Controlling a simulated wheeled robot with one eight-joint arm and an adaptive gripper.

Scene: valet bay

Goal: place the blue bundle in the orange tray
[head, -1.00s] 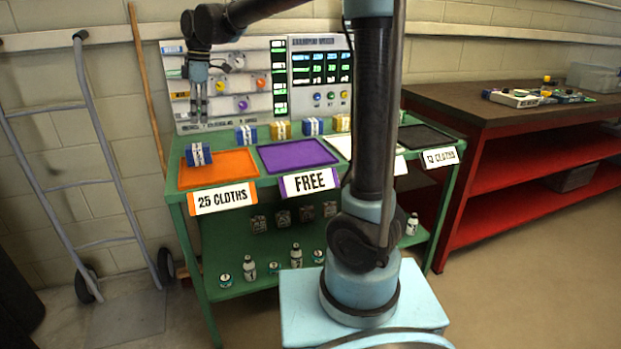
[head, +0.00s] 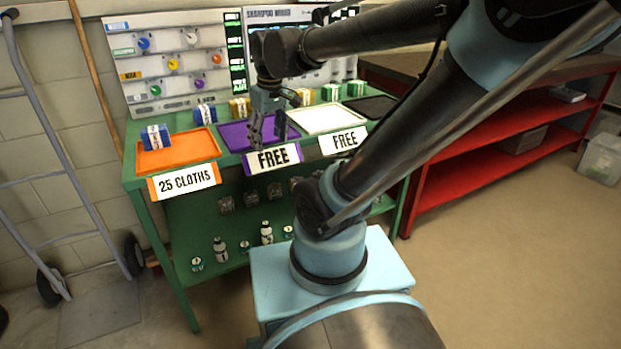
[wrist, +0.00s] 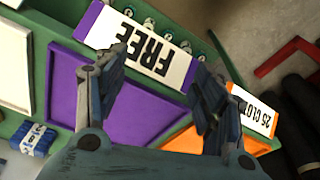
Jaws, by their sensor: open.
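A blue bundle (head: 155,137) with a white band is at the back left corner of the orange tray (head: 185,153). I cannot tell whether it rests wholly inside the rim. Another blue bundle (head: 205,113) stands on the green bench behind the tray. My gripper (head: 266,142) is open and empty above the purple tray (head: 233,137), right of the orange tray. In the wrist view, my open fingers (wrist: 158,68) are over the purple tray, with part of the orange tray at lower right. A blue bundle (wrist: 38,140) lies at lower left there.
A yellow bundle (head: 240,108) and several green ones stand along the bench's back. A white tray (head: 328,119) and a black tray (head: 370,107) lie to the right. Signs (head: 184,181) hang at the front edge. A panel with knobs (head: 170,65) rises behind.

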